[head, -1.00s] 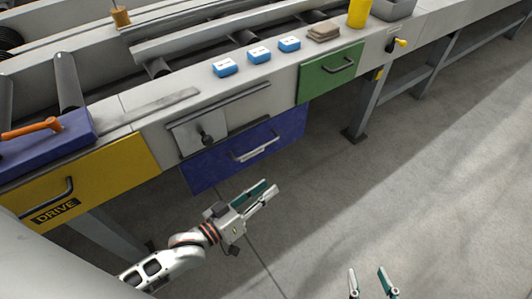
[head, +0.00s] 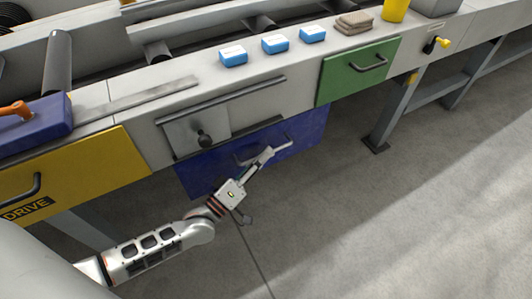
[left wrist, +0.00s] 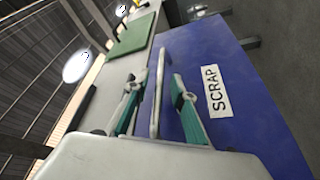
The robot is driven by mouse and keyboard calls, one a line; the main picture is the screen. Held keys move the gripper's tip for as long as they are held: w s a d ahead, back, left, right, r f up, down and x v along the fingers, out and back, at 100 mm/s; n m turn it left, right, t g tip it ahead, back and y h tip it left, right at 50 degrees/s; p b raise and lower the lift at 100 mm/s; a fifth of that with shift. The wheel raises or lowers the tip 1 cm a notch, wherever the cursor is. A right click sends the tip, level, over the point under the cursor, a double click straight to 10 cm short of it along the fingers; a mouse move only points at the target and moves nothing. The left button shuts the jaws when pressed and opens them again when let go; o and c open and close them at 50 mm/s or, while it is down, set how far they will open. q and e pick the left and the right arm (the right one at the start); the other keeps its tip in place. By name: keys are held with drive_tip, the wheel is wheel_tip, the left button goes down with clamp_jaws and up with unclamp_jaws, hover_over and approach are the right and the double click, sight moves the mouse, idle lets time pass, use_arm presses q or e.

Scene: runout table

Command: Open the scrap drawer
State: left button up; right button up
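The scrap drawer (head: 304,133) has a blue front below the grey table edge. In the left wrist view its blue front (left wrist: 215,52) carries a white SCRAP label (left wrist: 216,91). Its bar handle (left wrist: 157,92) also shows in the head view (head: 246,160), partly hidden by my gripper. My left gripper (head: 270,154) is at the drawer front. In the left wrist view the left gripper (left wrist: 154,88) is open, with the handle between its two teal-padded fingers and a gap on each side. My right gripper is out of view.
A yellow DRIVE drawer (head: 90,172) is to the left and a green drawer (head: 350,78) to the right. A grey panel with a black knob (head: 204,140) sits just above the blue drawer. Table legs (head: 398,110) stand at right. The floor in front is clear.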

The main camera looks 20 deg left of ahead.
use_arm(q)
drive_tip(key=shift+w+d+r, duration=0.15)
drive_tip(key=shift+w+d, duration=0.05)
drive_tip(key=shift+w, duration=0.35)
clamp_jaws()
